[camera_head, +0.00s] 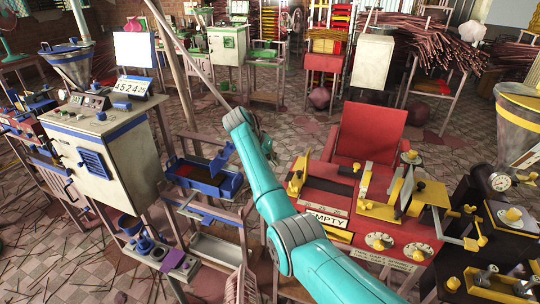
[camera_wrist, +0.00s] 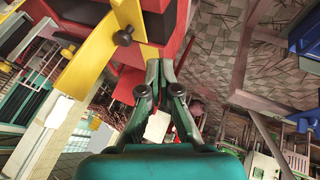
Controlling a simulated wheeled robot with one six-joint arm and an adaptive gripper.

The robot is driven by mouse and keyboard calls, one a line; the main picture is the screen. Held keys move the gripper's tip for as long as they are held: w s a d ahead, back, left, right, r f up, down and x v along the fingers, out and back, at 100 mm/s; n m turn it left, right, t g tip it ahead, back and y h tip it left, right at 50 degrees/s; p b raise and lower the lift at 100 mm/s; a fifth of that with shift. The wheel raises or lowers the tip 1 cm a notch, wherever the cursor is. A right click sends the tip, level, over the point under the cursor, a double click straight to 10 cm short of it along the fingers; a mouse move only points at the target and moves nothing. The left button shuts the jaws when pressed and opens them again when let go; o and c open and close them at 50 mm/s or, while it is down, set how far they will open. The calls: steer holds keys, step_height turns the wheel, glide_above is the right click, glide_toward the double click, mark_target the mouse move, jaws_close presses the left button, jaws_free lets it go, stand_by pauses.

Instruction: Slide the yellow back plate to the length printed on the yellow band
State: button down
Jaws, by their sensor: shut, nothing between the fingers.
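I cannot tell for certain which is the back plate or which is the band; no printed length is readable. In the wrist view a yellow strip with a dark knob (camera_wrist: 88,58) lies left of my gripper (camera_wrist: 159,66). My gripper is shut and empty, apart from the strip, beside a red surface (camera_wrist: 185,30).
A white cabinet machine (camera_head: 110,150) showing "4524" and a blue tray (camera_head: 205,180) stand to the left. A dark machine (camera_head: 505,235) stands close at the right.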

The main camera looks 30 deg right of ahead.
mark_target(294, 175)
steer(key=d+f, duration=0.1)
steer(key=s+d+f, duration=0.2)
steer(key=d, duration=0.1)
steer(key=shift+d+f, duration=0.1)
steer(key=shift+f, duration=0.3)
steer(key=shift+s+d, duration=0.45)
